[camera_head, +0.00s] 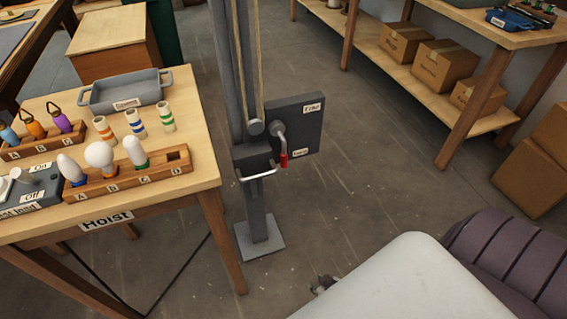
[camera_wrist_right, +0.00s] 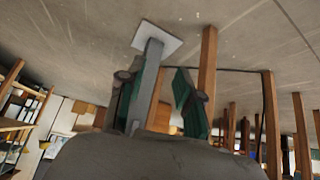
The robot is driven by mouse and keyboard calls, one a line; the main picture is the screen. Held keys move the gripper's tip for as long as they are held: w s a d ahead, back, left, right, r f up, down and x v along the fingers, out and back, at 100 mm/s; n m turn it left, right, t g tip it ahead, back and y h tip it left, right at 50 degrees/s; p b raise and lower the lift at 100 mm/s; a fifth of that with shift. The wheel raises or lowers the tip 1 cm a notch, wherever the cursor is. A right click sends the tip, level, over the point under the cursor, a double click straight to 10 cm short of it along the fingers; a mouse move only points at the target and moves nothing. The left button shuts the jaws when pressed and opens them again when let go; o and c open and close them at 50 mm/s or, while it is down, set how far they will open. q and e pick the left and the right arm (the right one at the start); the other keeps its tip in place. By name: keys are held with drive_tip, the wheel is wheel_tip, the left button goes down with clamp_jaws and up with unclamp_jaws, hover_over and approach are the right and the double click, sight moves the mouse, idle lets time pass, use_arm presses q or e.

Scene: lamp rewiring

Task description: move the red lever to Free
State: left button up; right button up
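The red lever (camera_head: 283,157) is a metal crank with a red grip, mounted on a dark plate (camera_head: 305,115) beside the grey hoist post (camera_head: 257,205). Its red end hangs down, close to the plate's lower label (camera_head: 300,152). The "Free" label (camera_head: 312,108) is at the plate's top right. A bit of my right gripper (camera_head: 323,284) shows low in the head view, below and apart from the lever; my arm hides the rest. In the right wrist view my right gripper (camera_wrist_right: 153,76) is open, with green pads and nothing held. My left gripper is not in view.
The hoist table (camera_head: 195,190) stands left of the post, with a grey tray (camera_head: 125,92) and bulbs in a wooden rack (camera_head: 125,182). A metal handle (camera_head: 259,175) sticks out at the post. A shelf (camera_head: 400,70) with boxes is at the back right. Floor right of the plate is clear.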

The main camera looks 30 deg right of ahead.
drive_tip(key=w+d+r+t+b, duration=0.3)
drive_tip(key=w+d, duration=0.1)
drive_tip(key=w, duration=0.4)
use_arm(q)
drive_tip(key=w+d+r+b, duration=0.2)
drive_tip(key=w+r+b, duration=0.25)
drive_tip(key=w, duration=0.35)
use_arm(e)
drive_tip(key=t+b, duration=0.3)
drive_tip(key=t, duration=0.5)
approach(286, 158)
drive_tip(key=shift+m, duration=0.3)
drive_tip(key=w+b, duration=0.2)
drive_tip(key=w, duration=0.8)
drive_tip(key=shift+d+r, duration=0.1)
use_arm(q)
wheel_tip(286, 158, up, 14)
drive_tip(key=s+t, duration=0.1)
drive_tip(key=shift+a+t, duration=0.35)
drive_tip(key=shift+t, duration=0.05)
use_arm(e)
drive_tip(key=shift+w, duration=0.65)
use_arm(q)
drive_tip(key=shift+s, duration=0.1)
use_arm(e)
clamp_jaws()
